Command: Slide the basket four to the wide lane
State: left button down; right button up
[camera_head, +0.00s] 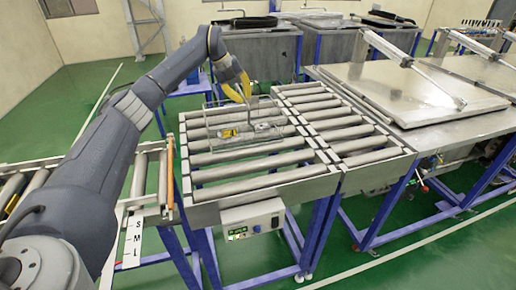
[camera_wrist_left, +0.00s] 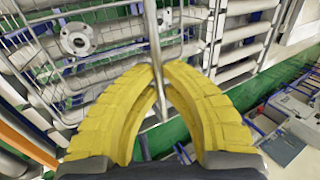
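The wire basket (camera_head: 238,128) sits on the rollers at the far part of the left, wider roller lane (camera_head: 262,183). It holds small metal flanged parts (camera_wrist_left: 77,39) and a yellow item (camera_head: 228,133). A thin metal handle (camera_wrist_left: 152,25) rises from it. My left gripper (camera_head: 247,97) is above the basket, its yellow fingers closing round the handle. In the left wrist view, the fingertips (camera_wrist_left: 158,72) meet at the bar. No number shows on the basket. My right gripper is not in view.
A narrower roller lane (camera_head: 345,130) runs alongside on the right. A control box (camera_head: 252,220) hangs at the front edge. A short conveyor with an S M L plate (camera_head: 132,238) stands at left. A large lidded tank (camera_head: 410,92) stands at right. The near rollers are clear.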

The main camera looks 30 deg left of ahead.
aim_at(238, 88)
pick_arm(q)
jog(key=shift+w+r, duration=0.1)
jog(key=shift+w+a, duration=0.1)
jog(key=shift+a, duration=0.05)
jog(key=shift+w+a, duration=2.15)
jog(key=shift+w, duration=0.1)
jog(key=shift+w+a, duration=0.4)
jog(key=shift+a, duration=0.15)
jog(key=c, duration=1.5)
grip_release()
jog(key=shift+f, duration=0.2)
jog(key=shift+r, duration=0.1)
